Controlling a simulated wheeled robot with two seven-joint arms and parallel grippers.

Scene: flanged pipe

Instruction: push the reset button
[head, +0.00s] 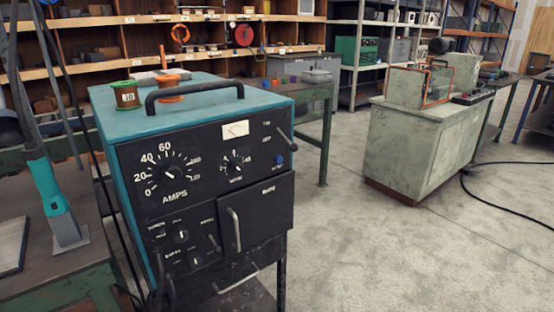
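A teal welding-machine cabinet (185,110) with a black front panel stands in the left half of the head view. A small round blue button (280,160) sits on the right of the upper panel, below a small switch lever (283,136). It is the only blue button I see; I cannot read a reset label by it. An amps dial (170,175), a smaller dial (235,163) and a white meter (236,129) are to its left. Neither of my grippers is in view.
A black door with a handle (233,229) is below the button. Spools (127,96) stand on the cabinet top beside a black carry handle (195,90). A workbench (50,270) is at left. A grey-green cabinet (425,145) stands at right. Concrete floor (380,260) between is open.

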